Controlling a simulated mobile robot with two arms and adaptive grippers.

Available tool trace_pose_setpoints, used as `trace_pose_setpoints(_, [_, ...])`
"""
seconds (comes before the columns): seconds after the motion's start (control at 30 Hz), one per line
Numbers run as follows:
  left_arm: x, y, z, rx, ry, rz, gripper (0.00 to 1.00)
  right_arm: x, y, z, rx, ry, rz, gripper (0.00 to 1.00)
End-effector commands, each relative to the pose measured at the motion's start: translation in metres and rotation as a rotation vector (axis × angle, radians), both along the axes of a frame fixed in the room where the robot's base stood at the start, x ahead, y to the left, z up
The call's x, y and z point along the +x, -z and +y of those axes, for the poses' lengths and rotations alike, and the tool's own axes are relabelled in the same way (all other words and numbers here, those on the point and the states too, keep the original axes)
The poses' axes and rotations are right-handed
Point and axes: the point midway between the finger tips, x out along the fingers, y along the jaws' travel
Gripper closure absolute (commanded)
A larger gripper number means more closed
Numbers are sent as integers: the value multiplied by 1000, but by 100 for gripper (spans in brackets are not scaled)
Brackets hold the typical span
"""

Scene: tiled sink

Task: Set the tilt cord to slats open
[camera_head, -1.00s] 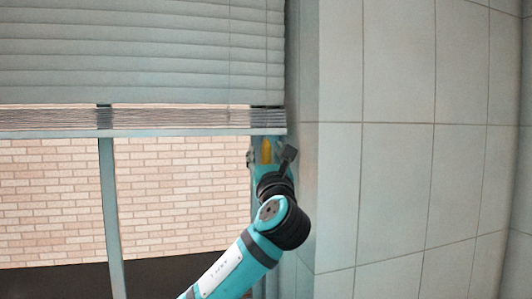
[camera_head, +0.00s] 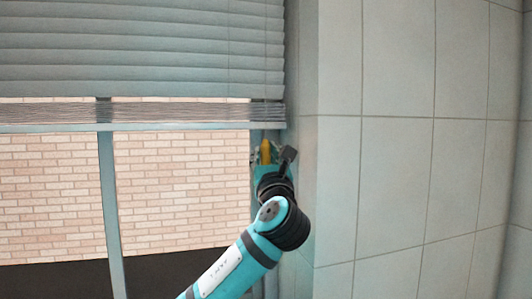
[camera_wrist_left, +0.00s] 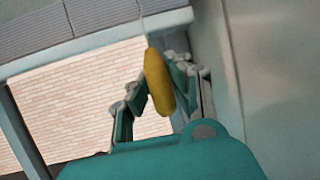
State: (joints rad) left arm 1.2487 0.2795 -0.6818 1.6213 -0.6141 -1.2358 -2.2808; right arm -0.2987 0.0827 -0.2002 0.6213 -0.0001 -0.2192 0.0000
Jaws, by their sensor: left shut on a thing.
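The window blind (camera_head: 140,50) hangs at the upper left in the head view, its slats overlapping with no visible gaps. A thin cord runs down its right side. The yellow tassel (camera_head: 265,150) hangs below the bottom rail (camera_head: 180,127), near the window's right edge. It also shows in the left wrist view (camera_wrist_left: 157,80), upright and slightly tilted, between the fingers. My left gripper (camera_head: 264,162) is shut on the yellow tassel; the wrist view shows its fingers (camera_wrist_left: 155,95) on either side. My right gripper is not in view.
A tiled wall (camera_head: 400,180) stands close to the right of my left gripper, with a corner just beside it. A window post (camera_head: 112,210) and a brick wall outside (camera_head: 180,190) lie to the left. The bottom rail is just above the gripper.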

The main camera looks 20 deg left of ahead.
Motion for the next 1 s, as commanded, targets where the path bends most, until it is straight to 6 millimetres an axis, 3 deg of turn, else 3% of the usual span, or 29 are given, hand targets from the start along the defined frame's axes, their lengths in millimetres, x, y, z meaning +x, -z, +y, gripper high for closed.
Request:
trace_pose_setpoints(0.03, [1, 22, 0, 0, -1, 4, 100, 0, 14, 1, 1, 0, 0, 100])
trace_pose_setpoints(0.1, [1, 42, 0, 0, -1, 4, 100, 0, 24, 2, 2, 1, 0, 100])
trace_pose_setpoints(0.3, [0, 83, 0, 0, 0, 2, 100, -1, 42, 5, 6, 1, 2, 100])
trace_pose_setpoints(0.73, [1, 95, -1, -1, -1, 8, 100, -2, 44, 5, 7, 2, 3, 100])
trace_pose_setpoints(0.77, [1, 96, -1, -1, 0, 9, 80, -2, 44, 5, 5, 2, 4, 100])
trace_pose_setpoints(0.93, [1, 94, -1, 0, 0, 5, 58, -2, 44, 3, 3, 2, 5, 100])
trace_pose_setpoints(1.0, [1, 93, -1, 0, 0, 5, 55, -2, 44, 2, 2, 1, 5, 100])
